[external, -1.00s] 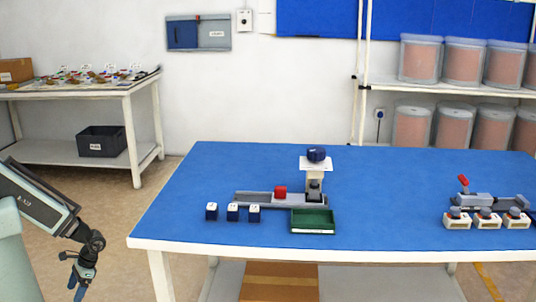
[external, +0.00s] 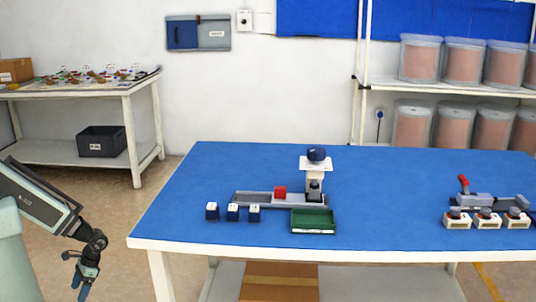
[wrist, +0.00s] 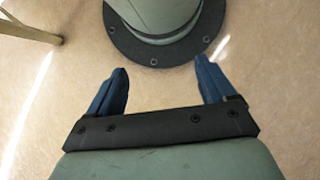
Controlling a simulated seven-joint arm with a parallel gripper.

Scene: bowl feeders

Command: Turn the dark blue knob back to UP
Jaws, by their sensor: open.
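Several small control boxes stand on the blue table. My gripper (external: 80,288) hangs at the lower left, away from the table. In the wrist view my gripper (wrist: 161,68) is open and empty, with its two blue fingers apart above the floor.
White boxes with dark tops (external: 485,219) stand at the table's right. The table's middle right is clear.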

